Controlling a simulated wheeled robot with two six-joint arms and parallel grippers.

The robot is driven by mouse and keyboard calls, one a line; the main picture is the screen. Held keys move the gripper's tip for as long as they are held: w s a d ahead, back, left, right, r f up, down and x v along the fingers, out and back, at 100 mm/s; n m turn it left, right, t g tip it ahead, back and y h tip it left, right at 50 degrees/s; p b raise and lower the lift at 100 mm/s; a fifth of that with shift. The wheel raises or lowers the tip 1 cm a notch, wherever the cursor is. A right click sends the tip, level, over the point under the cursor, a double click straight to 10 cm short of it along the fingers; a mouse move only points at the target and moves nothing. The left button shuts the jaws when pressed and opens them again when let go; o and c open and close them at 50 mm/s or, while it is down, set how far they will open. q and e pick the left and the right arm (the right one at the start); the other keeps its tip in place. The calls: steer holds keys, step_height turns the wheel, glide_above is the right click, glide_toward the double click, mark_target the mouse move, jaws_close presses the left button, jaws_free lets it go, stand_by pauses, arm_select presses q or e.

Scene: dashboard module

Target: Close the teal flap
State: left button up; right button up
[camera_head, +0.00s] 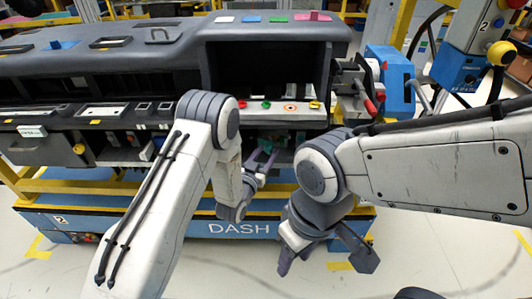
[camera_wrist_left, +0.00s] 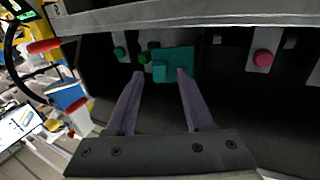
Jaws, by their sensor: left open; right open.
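The teal flap (camera_wrist_left: 174,64) shows in the left wrist view as a small teal plate under the light edge of the dashboard, just beyond my left fingertips. In the head view a bit of teal (camera_head: 268,144) shows in the shadowed opening, partly hidden by my left gripper. My left gripper (camera_head: 261,158) is open and reaches toward the opening. Its spread fingers also show in the left wrist view (camera_wrist_left: 160,76), with the flap near their tips; I cannot tell whether they touch it. My right gripper (camera_head: 325,258) is open and empty, lower and in front of the dashboard.
The dashboard module (camera_head: 265,32) spans the back, with a row of coloured buttons (camera_head: 266,105) above the opening. A blue and yellow cart base (camera_head: 180,222) lies below. A blue machine (camera_head: 392,82) stands at the right.

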arm_select(q)
jaws_close()
steer(key=shift+d, duration=0.15)
steer(key=shift+w+d+f+n+t+y+b, duration=0.1)
steer(key=shift+d+n+t+y+b, duration=0.15)
steer(key=shift+y, duration=0.2)
steer(key=shift+w+d+n+t+y+b, duration=0.1)
steer(key=shift+n+y+b, duration=0.25)
steer(key=shift+y, duration=0.1)
steer(key=shift+w+d+n+t+y+b, duration=0.25)
steer(key=shift+n+y+b, duration=0.4)
steer(key=shift+y, duration=0.35)
steer(key=shift+w+d+n+y+b, duration=0.25)
steer(key=shift+n+y, duration=0.35)
steer(key=shift+y, duration=0.3)
steer(key=shift+w+n+y+b, duration=0.15)
steer(key=shift+n+y+b, duration=0.15)
steer(key=shift+n+y, duration=0.45)
steer(key=shift+r, duration=0.2)
